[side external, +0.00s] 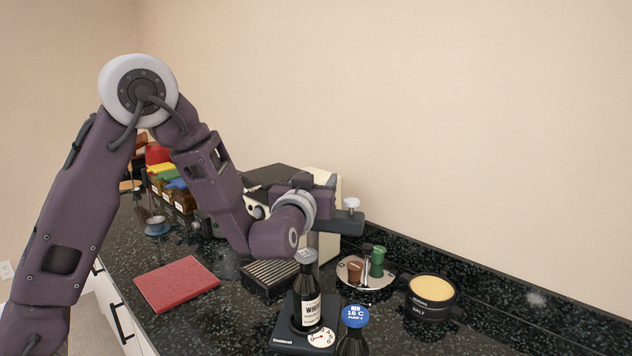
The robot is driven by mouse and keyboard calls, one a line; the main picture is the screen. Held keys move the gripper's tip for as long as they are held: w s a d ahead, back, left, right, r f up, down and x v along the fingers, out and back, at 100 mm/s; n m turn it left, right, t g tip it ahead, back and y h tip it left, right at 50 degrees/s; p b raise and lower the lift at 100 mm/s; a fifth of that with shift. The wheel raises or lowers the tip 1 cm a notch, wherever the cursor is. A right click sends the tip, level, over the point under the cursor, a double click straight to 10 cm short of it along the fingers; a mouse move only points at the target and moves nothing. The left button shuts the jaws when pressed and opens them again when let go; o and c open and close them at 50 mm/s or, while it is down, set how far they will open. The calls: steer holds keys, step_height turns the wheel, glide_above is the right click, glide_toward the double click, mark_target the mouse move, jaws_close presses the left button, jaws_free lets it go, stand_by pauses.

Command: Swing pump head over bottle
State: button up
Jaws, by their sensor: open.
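A dark bottle (307,290) with a white label stands upright on a black base (284,337) that has a white dial (321,338). A grey round cap or stopper (306,256) sits at the top of its neck. A dark grey block with a white knob (351,203) juts out to the right behind the bottle, level with my wrist; it may be the pump head, but I cannot tell for certain. My gripper (316,190) is above and behind the bottle, facing away from the camera. Its fingers are mostly hidden, and I see nothing held in it.
A blue-capped bottle (354,317) stands at the front. A round tray (351,276) holds brown and green stoppers. A black tub (431,306) with a yellow top is at the right. A red mat (177,284) lies at left. A cream machine (326,243) stands behind my wrist.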

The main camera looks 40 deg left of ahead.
jaws_close()
stand_by(1.4)
